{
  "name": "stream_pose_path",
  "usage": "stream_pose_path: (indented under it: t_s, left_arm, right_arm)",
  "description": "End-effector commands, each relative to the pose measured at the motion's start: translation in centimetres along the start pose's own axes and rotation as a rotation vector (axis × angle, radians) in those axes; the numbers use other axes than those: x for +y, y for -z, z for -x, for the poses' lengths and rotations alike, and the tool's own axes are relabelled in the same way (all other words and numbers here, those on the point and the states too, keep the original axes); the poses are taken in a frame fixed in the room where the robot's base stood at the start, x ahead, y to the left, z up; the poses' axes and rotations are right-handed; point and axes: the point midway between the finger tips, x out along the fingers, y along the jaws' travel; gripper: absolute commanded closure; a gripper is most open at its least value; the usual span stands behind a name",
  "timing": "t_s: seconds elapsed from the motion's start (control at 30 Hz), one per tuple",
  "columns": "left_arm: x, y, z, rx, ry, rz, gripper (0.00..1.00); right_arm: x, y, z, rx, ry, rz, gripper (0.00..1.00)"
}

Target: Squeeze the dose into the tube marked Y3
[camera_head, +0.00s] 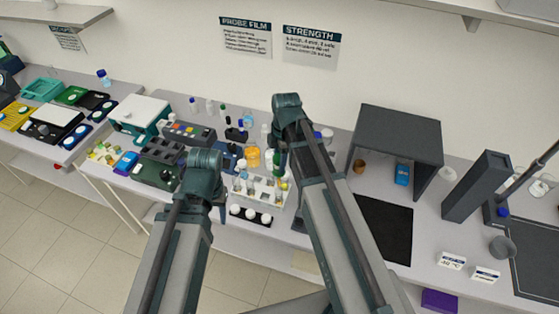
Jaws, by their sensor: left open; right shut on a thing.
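A pale tube rack (262,190) stands near the front edge of the bench, with several small tubes in it. Their marks are too small to read, so I cannot tell which tube is Y3. My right arm bends over the bench, and its gripper (280,167) is low at the rack's right end, partly behind the arm. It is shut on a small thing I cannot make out. Whether that thing touches a tube is unclear. My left arm is bent to the left of the rack, and its gripper's fingers are hidden behind the arm.
An orange-filled bottle (252,157) and several capped bottles stand behind the rack. A black strip with white round pieces (250,215) lies in front. A dark block tray (164,151) is left. A grey hood (397,130) and black mat (384,229) are right.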

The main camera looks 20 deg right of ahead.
Motion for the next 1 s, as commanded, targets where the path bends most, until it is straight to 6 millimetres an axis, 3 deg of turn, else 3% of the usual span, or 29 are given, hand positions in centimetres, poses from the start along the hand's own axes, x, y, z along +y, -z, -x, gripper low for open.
stream_pose_path:
  t_s: [1.0]
  left_arm:
    - [0.8, 0.6, -8.4, 0.003, 0.001, 0.001, 0.5]
  right_arm:
    - [0.0, -0.7, -8.4, 0.0, 0.0, 0.0, 1.0]
